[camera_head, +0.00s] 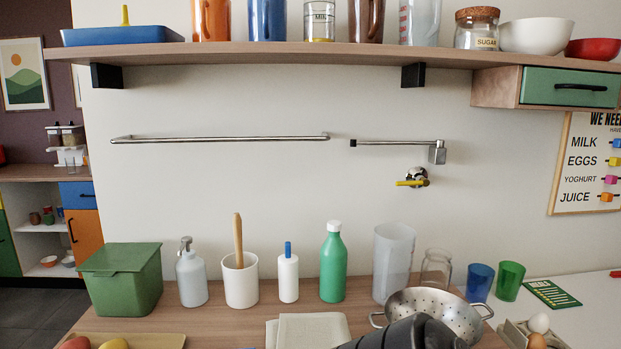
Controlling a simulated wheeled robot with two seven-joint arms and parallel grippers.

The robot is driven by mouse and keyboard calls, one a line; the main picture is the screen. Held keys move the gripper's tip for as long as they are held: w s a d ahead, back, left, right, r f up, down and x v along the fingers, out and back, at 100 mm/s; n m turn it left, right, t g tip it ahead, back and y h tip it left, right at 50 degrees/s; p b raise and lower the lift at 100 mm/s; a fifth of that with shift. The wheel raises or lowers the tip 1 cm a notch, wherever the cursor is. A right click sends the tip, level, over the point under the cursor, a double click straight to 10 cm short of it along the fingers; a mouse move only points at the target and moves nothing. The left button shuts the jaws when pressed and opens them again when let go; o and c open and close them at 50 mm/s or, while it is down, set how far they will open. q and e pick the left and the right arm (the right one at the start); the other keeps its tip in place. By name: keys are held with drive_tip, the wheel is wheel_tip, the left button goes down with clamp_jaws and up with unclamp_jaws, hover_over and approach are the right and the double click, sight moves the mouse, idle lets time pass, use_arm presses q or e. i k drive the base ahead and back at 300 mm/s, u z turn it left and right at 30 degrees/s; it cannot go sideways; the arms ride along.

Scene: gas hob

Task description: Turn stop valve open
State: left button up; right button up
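The stop valve (417,174) is mounted on the pale wall below the short metal rail. It has a round chrome body and a yellow lever handle (411,183). The handle lies about horizontal and points to the left. Nothing touches the valve. Neither of my grippers shows its fingers in the head view. A dark, rounded shape at the bottom edge, in front of the colander, looks like part of my own arm.
A wooden shelf (300,55) with jars and bowls runs above. A long towel rail (220,139) and a short rail (395,142) are on the wall. On the counter below stand a green bottle (333,265), a tall clear container (393,262) and a colander (437,305). The wall around the valve is clear.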

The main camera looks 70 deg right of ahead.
sight(424, 181)
drive_tip(key=i, duration=0.35)
drive_tip(key=z, duration=3.8)
